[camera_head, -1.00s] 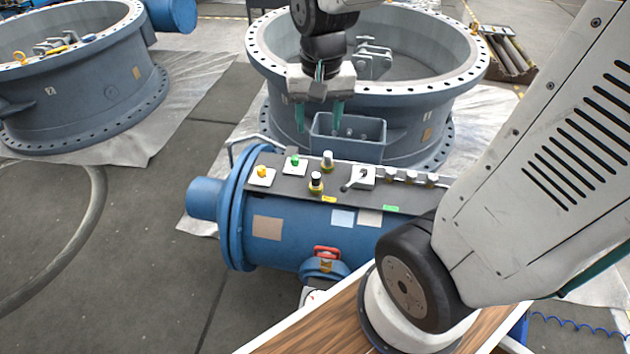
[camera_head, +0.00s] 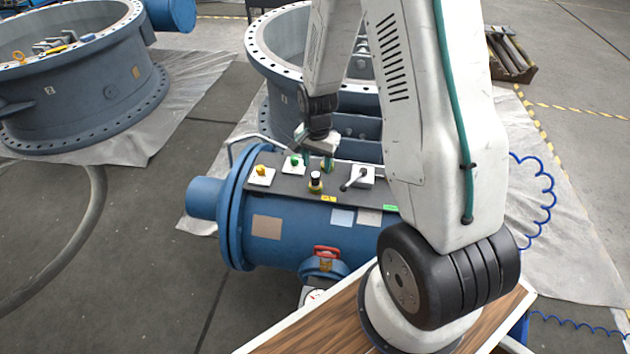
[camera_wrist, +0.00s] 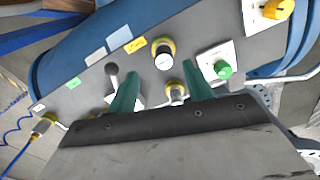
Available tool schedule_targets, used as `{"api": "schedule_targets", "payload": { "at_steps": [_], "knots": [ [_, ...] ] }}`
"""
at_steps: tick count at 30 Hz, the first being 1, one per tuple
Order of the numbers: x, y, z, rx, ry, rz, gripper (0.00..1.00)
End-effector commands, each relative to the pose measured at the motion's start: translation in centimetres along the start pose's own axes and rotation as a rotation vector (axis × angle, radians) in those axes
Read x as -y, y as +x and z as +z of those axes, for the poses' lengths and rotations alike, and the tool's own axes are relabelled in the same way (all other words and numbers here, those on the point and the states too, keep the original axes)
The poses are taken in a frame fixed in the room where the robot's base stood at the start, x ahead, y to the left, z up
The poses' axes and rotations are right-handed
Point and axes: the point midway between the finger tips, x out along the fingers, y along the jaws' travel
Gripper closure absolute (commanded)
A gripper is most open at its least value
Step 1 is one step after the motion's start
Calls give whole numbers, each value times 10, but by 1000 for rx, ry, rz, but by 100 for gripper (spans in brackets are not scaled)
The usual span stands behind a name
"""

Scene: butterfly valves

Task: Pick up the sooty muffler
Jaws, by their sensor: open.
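Two small brass-based mufflers stand upright on the dark panel of the blue tank. The front muffler (camera_head: 315,183) has a pale top and a dark band; it also shows in the wrist view (camera_wrist: 163,55). The rear muffler (camera_wrist: 175,92) has a greyish body, partly hidden by my gripper. I cannot tell for certain which is the sooty one. My gripper (camera_head: 319,161) is open, pointing down at the panel. In the wrist view its green fingers (camera_wrist: 163,91) stand on either side of the rear muffler with gaps; nothing is held.
A yellow knob (camera_head: 262,172) and green button (camera_head: 294,163) sit left on the panel, a grey lever (camera_head: 354,178) right. Another brass fitting (camera_wrist: 40,126) shows in the wrist view. Large flanged valve bodies (camera_head: 75,80) stand behind.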

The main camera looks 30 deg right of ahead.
Motion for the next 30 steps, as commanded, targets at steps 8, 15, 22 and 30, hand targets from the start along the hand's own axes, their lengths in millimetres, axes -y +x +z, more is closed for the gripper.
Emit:
{"api": "schedule_targets", "payload": {
  "at_steps": [8, 15, 22, 30],
  "knots": [
    [3, 33, -1, 3, -2, 4, 49],
    [5, 61, -3, 1, -2, 1, 49],
    [5, 64, -4, 0, -2, 1, 49],
    [5, 63, -4, 1, -2, 1, 95]
  ]
}}
